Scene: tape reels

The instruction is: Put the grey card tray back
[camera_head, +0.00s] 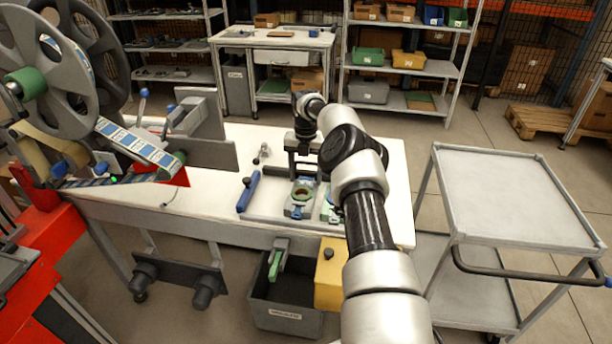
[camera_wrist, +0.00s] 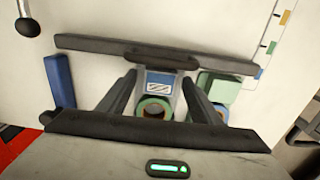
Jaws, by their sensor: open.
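A small grey block-like tray (camera_head: 298,209) with a green ring on it sits on the white bench. In the wrist view it shows between my fingers as a grey piece (camera_wrist: 177,88) with a blue-and-white card (camera_wrist: 159,82) and a green ring (camera_wrist: 153,108). I take it for the card tray. My gripper (camera_head: 306,178) is open above it, and its fingers show in the wrist view (camera_wrist: 160,78), one to each side. Nothing is visibly held. Whether the fingers touch it I cannot tell.
A blue bar (camera_head: 248,191) lies left of it. A second green-topped piece (camera_head: 328,212) is close on the right, partly behind my arm. The reel machine (camera_head: 70,80) stands at left, a grey bin (camera_head: 285,318) below, and an empty trolley (camera_head: 515,190) at right.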

